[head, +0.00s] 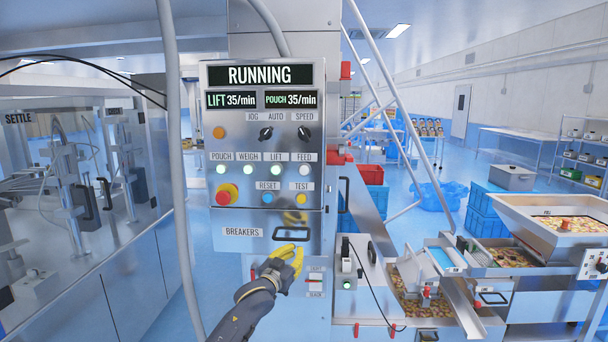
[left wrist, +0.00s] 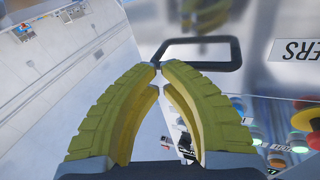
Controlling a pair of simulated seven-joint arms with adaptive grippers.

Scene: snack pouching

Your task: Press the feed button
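The control panel (head: 264,140) reads RUNNING at the top. My left gripper (head: 296,258), with yellow fingers, is below the panel, in front of the BREAKERS door and well under the feed button. In the left wrist view its fingertips (left wrist: 155,70) meet with nothing seen between them. My right gripper is not in view.
A red emergency stop (head: 227,194), a blue reset button (head: 267,198) and a yellow test button (head: 301,199) sit below the row. The black door handle (head: 292,234) is close to my left gripper. A grey vertical pipe (head: 178,150) stands left of the panel.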

